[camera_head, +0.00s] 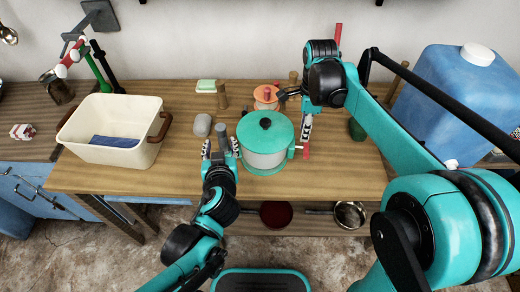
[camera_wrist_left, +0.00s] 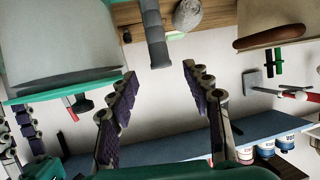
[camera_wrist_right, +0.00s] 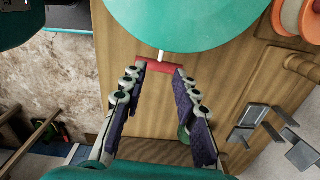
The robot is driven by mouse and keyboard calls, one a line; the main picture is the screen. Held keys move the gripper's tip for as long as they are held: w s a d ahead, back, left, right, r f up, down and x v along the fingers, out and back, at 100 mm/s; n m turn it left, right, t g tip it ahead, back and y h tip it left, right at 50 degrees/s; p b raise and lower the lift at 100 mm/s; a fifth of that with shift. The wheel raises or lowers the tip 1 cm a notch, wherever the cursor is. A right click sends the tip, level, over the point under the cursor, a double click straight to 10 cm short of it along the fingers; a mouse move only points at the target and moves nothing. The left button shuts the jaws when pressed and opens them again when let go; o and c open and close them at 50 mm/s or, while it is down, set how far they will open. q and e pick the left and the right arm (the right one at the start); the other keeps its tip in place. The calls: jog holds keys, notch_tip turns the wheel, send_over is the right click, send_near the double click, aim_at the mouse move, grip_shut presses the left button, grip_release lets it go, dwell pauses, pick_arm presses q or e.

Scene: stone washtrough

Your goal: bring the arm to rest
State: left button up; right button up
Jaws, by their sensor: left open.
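My left gripper (camera_head: 221,147) is open at the left of the pot (camera_head: 264,158), which has a teal lid (camera_head: 265,127). A grey cylinder (camera_head: 221,130) stands just beyond its fingertips; in the left wrist view the grey cylinder (camera_wrist_left: 153,32) shows past the open, empty fingers (camera_wrist_left: 158,75). My right gripper (camera_wrist_right: 158,72) is at the pot's right side, its fingers apart. A red bar (camera_wrist_right: 160,67) on a pale stem shows at those fingertips beside the teal lid; contact is unclear. The red bar also shows in the head view (camera_head: 305,152).
A cream basin (camera_head: 95,152) with a blue block stands at left. A grey stone (camera_head: 202,125), a green-white block (camera_head: 206,86) and an orange spool (camera_head: 266,97) are on the table (camera_head: 340,180). A blue jug (camera_head: 450,100) stands at right. Pans lie on the shelf below.

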pick_arm(q)
jog(key=shift+v, duration=1.05)
pick_arm(e)
jog(key=s+n, duration=0.1)
jog(key=s+d+r+n+t, duration=0.1)
jog(key=s, duration=0.1)
jog(key=s+n, duration=0.1)
jog(key=n, duration=0.1)
jog(key=shift+s+d+r+t, duration=0.2)
jog(key=shift+d+t, duration=0.1)
jog(key=shift+d, duration=0.1)
pick_arm(q)
jog(key=s+a+f+m+g+h, duration=0.1)
jog(key=s+a+f+g+h, duration=0.1)
jog(key=s+a+g, duration=0.4)
jog(key=s, duration=0.3)
jog(key=shift+f+m, duration=0.4)
pick_arm(e)
jog(key=s+d+f+n+t, duration=0.2)
jog(key=s+n, duration=0.4)
jog(key=n, duration=0.1)
jog(key=s+d+f+n+t, duration=0.1)
jog(key=s+f+n+t, duration=0.1)
jog(key=s+n, duration=0.5)
jog(key=shift+d+f+n+t, duration=0.2)
jog(key=shift+d+n+t, duration=0.2)
jog(key=shift+n+t, duration=0.3)
